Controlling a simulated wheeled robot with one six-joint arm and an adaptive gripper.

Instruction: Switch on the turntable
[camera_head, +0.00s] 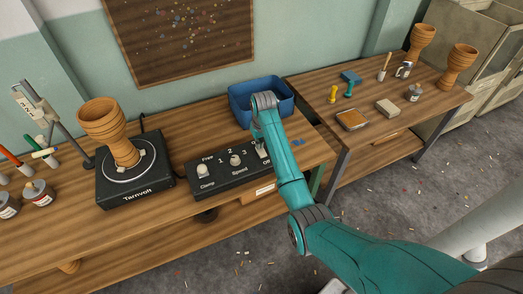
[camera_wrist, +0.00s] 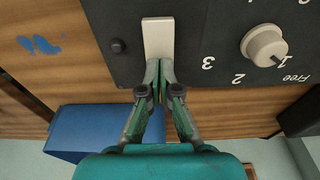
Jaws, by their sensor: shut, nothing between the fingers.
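The turntable (camera_head: 137,190) is a black box marked "Tarnvolt" with a round disc, at the left of the bench in the head view. A wooden goblet drum body (camera_head: 108,130) stands on it. To its right is the black control box (camera_head: 225,177) with Clamp and Speed knobs. At its right end is a pale switch (camera_head: 261,149) by the partly covered word "Off". In the wrist view the switch (camera_wrist: 158,38) is a pale bar. My gripper (camera_wrist: 160,75) is shut and empty, its tips at the bar's near end; I cannot tell whether they touch.
A blue bin (camera_head: 240,105) stands behind the control box, close to my wrist. The Speed knob (camera_wrist: 265,47) is beside the switch. Paint tins (camera_head: 38,192) and pens are at the far left. A second table (camera_head: 380,95) at right holds tools and drums.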

